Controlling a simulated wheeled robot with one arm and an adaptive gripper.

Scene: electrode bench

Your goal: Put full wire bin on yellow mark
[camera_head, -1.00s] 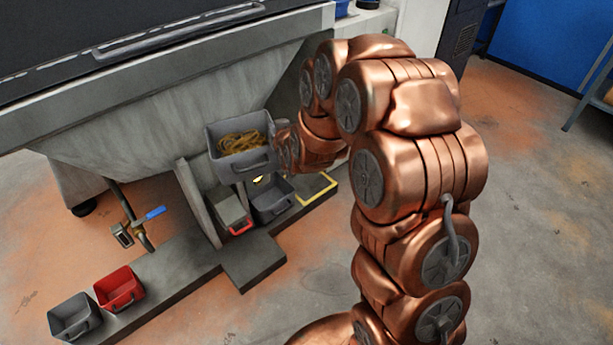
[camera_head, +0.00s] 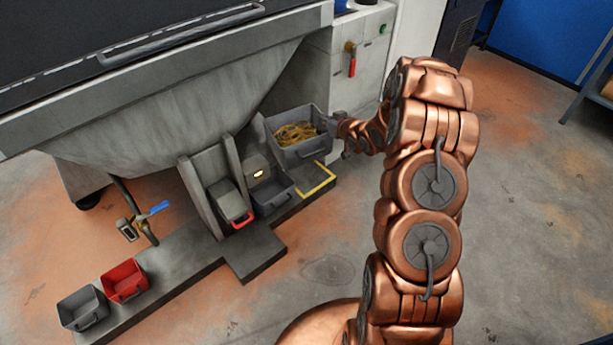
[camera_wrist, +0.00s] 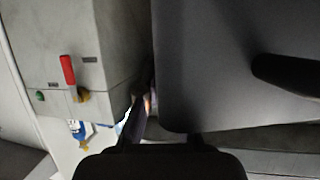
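The full wire bin (camera_head: 304,149), grey with a handle on its front and coiled tan wire (camera_head: 296,133) inside, hangs upright above the low platform. My gripper (camera_head: 337,131) is at the bin's right side and appears shut on its wall or rim; the fingertips are hard to make out. In the wrist view the bin's grey wall (camera_wrist: 210,70) fills the right side, close to my dark gripper (camera_wrist: 160,145). The yellow mark (camera_head: 318,188) lies on the platform's right end, below and slightly right of the bin. Its back part is hidden.
Another grey bin (camera_head: 272,196) stands on the platform left of the mark, beside a red-handled container (camera_head: 230,202). A red bin (camera_head: 124,282) and a grey bin (camera_head: 83,308) are at the platform's left end.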

